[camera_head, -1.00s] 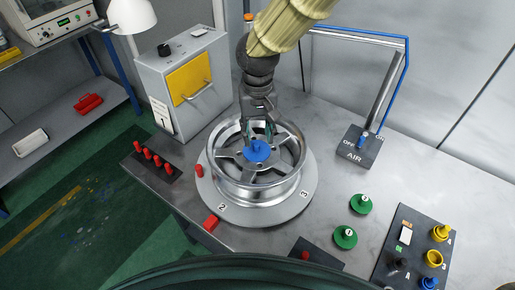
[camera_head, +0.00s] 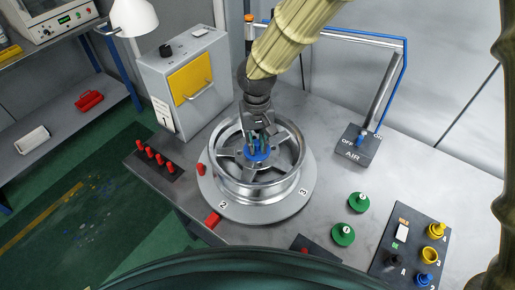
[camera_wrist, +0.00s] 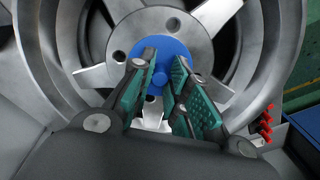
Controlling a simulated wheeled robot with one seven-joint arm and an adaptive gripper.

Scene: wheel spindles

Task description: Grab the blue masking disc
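The blue masking disc (camera_head: 258,155) sits on the hub in the middle of the silver wheel (camera_head: 243,187). The wheel lies flat on a round turntable (camera_head: 235,213). My gripper (camera_head: 257,147) is over the hub, pointing down, with its fingertips at the disc. In the wrist view, the teal-padded fingers (camera_wrist: 163,68) stand apart on either side of the disc's small raised knob (camera_wrist: 158,78). The blue disc (camera_wrist: 172,48) shows behind and between them. A gap shows between pads and knob; contact is not clear.
Red plugs (camera_head: 160,159) stand on a dark strip at left. Two green discs (camera_head: 343,234) lie at right, beside a dark tray (camera_head: 384,262) with yellow and blue parts. A grey box (camera_head: 184,85) and the AIR stand (camera_head: 358,145) stand behind. The wheel's rim surrounds my gripper.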

